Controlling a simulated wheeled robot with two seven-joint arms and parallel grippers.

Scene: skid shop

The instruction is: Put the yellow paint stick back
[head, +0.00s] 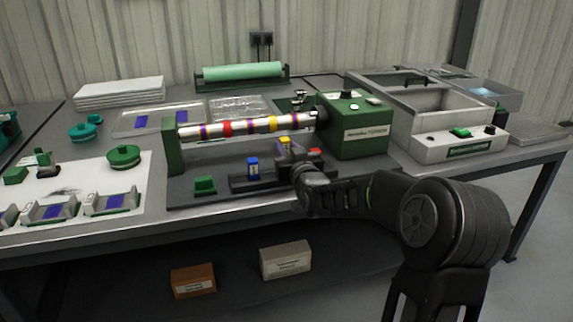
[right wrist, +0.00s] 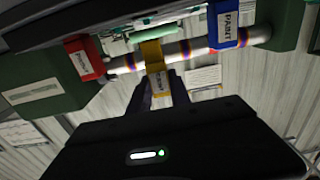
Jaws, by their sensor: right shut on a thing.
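The yellow paint stick (head: 284,144) shows just above my right gripper (head: 296,160) in the head view, close under the banded rod (head: 245,127). In the right wrist view the yellow paint stick (right wrist: 152,54) stands between the two fingers of my right gripper (right wrist: 160,88), which is shut on it. A blue paint stick (head: 253,168) stands in the dark rack (head: 238,186), left of the gripper. A red paint stick (head: 316,153) shows right of it. My gripper hides part of the rack and the yellow stick's lower end. My left gripper is not in view.
The rod runs between a green post (head: 172,147) and a green motor box (head: 357,135), behind the sticks. A steel basin (head: 440,105) stands right. The bench front is mostly clear.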

